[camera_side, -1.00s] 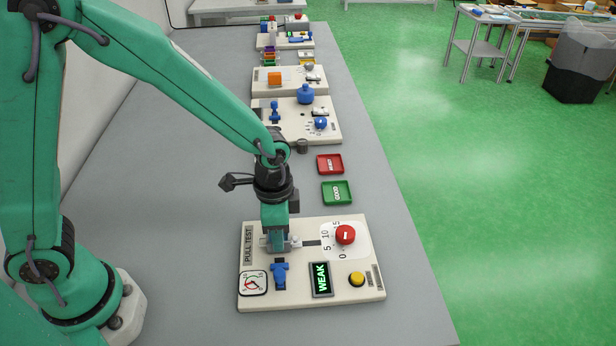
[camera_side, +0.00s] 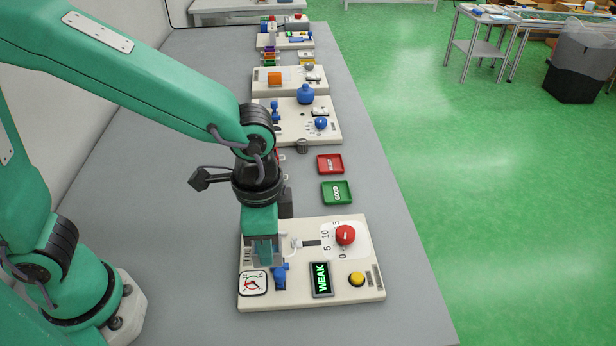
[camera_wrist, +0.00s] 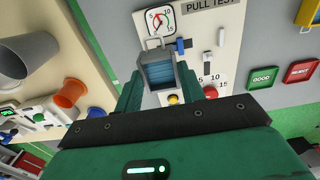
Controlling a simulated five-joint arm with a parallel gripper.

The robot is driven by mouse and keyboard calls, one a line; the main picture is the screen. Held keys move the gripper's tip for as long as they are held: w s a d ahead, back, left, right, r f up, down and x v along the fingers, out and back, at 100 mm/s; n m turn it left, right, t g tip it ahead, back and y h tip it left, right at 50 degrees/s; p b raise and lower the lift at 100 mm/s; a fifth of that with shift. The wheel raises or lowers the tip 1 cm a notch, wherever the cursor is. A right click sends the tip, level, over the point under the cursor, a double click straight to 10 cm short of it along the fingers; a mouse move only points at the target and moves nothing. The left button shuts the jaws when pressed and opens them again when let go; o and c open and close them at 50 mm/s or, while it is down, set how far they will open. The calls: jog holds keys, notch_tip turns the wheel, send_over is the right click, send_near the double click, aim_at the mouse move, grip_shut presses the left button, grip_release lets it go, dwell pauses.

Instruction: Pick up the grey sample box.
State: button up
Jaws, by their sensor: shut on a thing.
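The grey sample box (camera_wrist: 157,74), with a ribbed blue face, sits between the fingers of my gripper (camera_wrist: 158,88) in the wrist view. In the side view my gripper (camera_side: 263,252) points down over the left part of the pull test panel (camera_side: 335,290), and the box between its fingers is mostly hidden. My gripper is shut on the box. It appears to hang above the panel, left of the white clamp piece (camera_side: 295,244). A thin wire loop (camera_wrist: 154,43) shows at the box's far end in the wrist view.
The panel carries a round gauge (camera_side: 253,283), a blue lever (camera_side: 281,275), a green-lit WEAK display (camera_side: 321,279), a yellow button (camera_side: 357,279) and a red knob (camera_side: 345,234). Green (camera_side: 337,193) and red (camera_side: 330,164) trays lie behind it. More panels line the bench farther back.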

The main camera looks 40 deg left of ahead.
jog(key=shift+s+d+r, duration=0.55)
jog(key=shift+s+d, duration=0.05)
jog(key=shift+s, duration=0.15)
jog(key=shift+w, duration=0.15)
jog(key=shift+w+d+r, duration=0.1)
jog(key=shift+w+d, duration=0.05)
jog(key=shift+w, duration=0.4)
jog(key=w+a+f, duration=0.1)
jog(key=w+a, duration=0.2)
jog(key=w, duration=1.2)
jog(key=w+a+f, duration=0.1)
jog(key=w+a, duration=0.3)
jog(key=w, duration=1.2)
jog(key=w+a+f, duration=0.2)
jog(key=a, duration=0.1)
jog(key=w+a+f, duration=0.2)
jog(key=a, duration=0.1)
jog(key=w+a+f, duration=0.2)
jog(key=a, duration=0.1)
jog(key=shift+w+f, duration=0.15)
jog(key=shift+f, duration=0.1)
jog(key=shift+f, duration=2)
